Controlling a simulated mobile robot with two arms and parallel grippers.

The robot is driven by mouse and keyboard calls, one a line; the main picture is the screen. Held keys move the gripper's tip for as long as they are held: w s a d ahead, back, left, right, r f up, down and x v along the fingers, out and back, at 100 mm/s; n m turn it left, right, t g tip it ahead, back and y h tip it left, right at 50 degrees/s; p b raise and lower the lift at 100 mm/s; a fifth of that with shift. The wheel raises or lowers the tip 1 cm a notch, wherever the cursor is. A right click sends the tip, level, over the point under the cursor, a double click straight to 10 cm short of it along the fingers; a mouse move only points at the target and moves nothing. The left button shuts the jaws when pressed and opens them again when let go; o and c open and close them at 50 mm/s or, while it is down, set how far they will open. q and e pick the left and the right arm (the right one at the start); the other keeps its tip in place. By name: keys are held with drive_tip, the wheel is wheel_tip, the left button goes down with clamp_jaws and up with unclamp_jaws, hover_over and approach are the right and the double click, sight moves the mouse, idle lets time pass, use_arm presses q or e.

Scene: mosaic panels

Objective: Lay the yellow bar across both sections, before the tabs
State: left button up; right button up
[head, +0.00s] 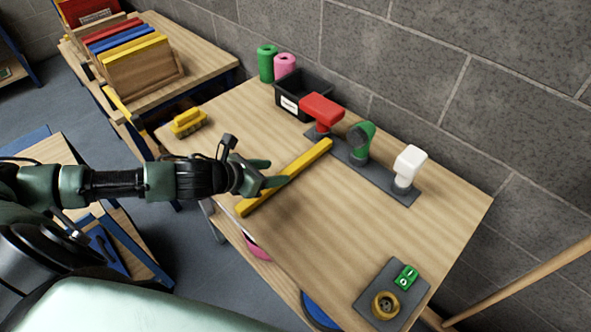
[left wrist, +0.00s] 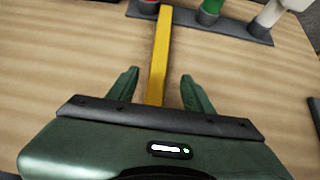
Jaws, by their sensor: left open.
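A long yellow bar (head: 308,158) lies on the light wooden table, its far end close to a dark grey strip (head: 343,152). My left gripper (head: 278,172) is open over the bar's middle. In the left wrist view the bar (left wrist: 160,50) runs between the two spread fingers of the gripper (left wrist: 160,74), with a gap on each side. The strip carries a red block-shaped piece (head: 322,109), a green round-headed piece (head: 362,141) and a white piece (head: 410,163). I cannot identify any sections or tabs. My right gripper is not in view.
A black bin (head: 290,104) and green (head: 266,63) and pink (head: 285,66) cylinders stand at the back. A yellow toy-like object (head: 188,122) lies at the left. A grey plate (head: 366,291) with a green switch is at the front right. The table between is clear.

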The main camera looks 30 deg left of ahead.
sight(287, 171)
use_arm(q)
drive_tip(key=shift+w+f, duration=0.55)
drive_tip(key=shift+w, duration=0.05)
drive_tip(key=p+x, duration=0.1)
drive_tip(key=x, duration=0.4)
drive_tip(key=shift+w+d+f, duration=0.15)
drive_tip(key=shift+w+f, duration=0.05)
drive_tip(key=shift+f, duration=0.1)
clamp_jaws()
